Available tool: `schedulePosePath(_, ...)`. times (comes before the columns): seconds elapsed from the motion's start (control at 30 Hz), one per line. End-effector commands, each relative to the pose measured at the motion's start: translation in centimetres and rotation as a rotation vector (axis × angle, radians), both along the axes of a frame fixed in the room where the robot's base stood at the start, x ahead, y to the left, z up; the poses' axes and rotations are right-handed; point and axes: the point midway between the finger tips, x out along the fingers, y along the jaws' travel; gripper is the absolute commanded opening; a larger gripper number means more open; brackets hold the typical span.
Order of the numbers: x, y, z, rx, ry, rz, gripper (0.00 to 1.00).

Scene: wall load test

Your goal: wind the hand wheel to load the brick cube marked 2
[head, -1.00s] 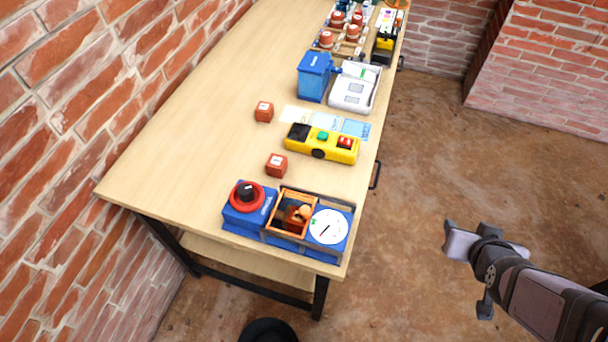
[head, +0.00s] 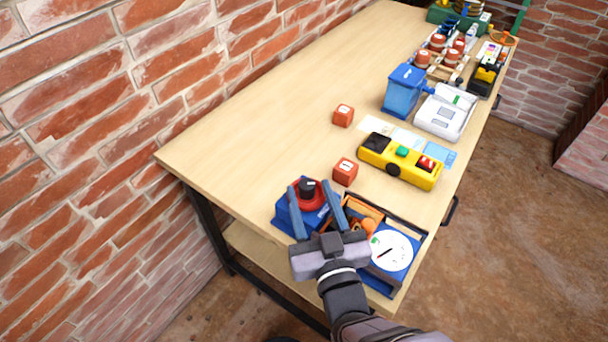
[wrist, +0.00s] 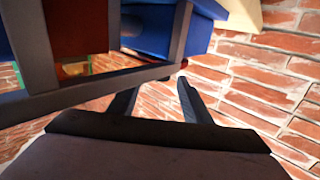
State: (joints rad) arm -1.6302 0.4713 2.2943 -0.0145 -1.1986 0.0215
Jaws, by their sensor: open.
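The hand wheel (head: 303,205), a red ring with a black knob, sits on the blue test rig (head: 279,222) at the bench's near end. My gripper (head: 310,186) is open and empty; its two fingers appear on either side of the wheel in the head view, and I cannot tell their height over it. The wrist view shows the gripper (wrist: 158,88) below a blue and dark frame. An orange frame (head: 372,212) on the rig holds something reddish, partly hidden. A white dial (head: 391,251) is at its right. Brick cubes (head: 345,172) and (head: 343,115) lie behind; their marks are unreadable.
A yellow device (head: 400,165) with green and red buttons stands behind the rig. A blue bin (head: 404,92), a white machine (head: 446,113) and a rack of red pots (head: 440,60) stand farther back. The bench's left half is clear beside the brick wall.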

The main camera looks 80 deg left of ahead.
Motion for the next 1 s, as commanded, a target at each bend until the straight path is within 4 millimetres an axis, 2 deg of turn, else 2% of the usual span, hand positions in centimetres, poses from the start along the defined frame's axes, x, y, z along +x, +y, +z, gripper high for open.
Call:
schedulePosePath(0.27,0.0,0.6,0.0,-0.004,0.002,-0.001,0.45)
schedulePosePath(0.7,-0.3,5.4,0.0,-0.004,0.002,-0.002,0.45)
schedulePosePath(1.0,-0.5,7.2,-0.1,-0.004,0.002,-0.002,0.45)
